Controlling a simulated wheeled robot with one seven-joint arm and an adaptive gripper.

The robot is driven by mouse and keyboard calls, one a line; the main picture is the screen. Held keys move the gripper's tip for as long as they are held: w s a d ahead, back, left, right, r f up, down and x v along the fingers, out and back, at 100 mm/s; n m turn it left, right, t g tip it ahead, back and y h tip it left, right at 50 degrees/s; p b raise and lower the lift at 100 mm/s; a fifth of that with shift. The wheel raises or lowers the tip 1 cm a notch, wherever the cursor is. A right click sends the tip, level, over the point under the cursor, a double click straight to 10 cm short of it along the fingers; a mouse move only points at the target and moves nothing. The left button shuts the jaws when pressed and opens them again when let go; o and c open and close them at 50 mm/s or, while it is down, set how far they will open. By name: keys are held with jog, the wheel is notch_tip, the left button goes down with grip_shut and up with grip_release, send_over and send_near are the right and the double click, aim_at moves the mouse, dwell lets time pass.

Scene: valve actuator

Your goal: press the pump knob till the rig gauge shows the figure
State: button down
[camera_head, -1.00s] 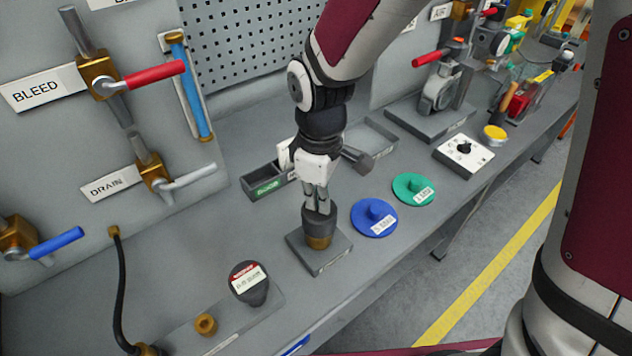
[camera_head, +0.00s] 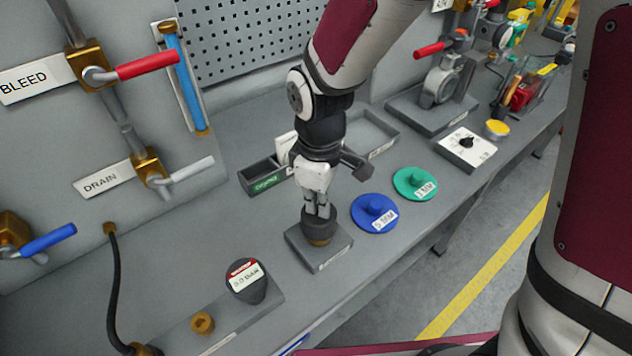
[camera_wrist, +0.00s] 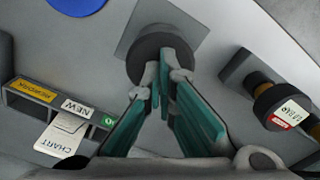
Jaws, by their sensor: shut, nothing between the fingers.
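The pump knob (camera_head: 319,226) is a dark round cap over a brass collar on a grey block (camera_head: 325,253). My gripper (camera_head: 319,212) is shut and empty, pointing down with its fingertips at the knob's top, seemingly touching it. In the wrist view the shut fingertips (camera_wrist: 163,72) overlap the knob (camera_wrist: 150,52). Only a thin band of brass shows under the cap. The rig gauge (camera_head: 246,280) is a dark round unit with a red and white face, left of the block. It also shows in the wrist view (camera_wrist: 283,106); its figure is too small to read surely.
A blue disc (camera_head: 375,212) and a green disc (camera_head: 415,183) lie right of the knob. A brass fitting (camera_head: 202,323) stands near the gauge. An open box (camera_head: 262,178) with a card is behind my gripper. Valve handles (camera_head: 160,66) stick out from the left panel.

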jog(key=shift+f+b, duration=0.45)
jog(key=shift+f, duration=0.8)
jog(key=shift+r, duration=0.1)
jog(key=shift+r+p, duration=1.95)
jog(key=shift+r, duration=1.45)
jog(key=shift+r, duration=0.1)
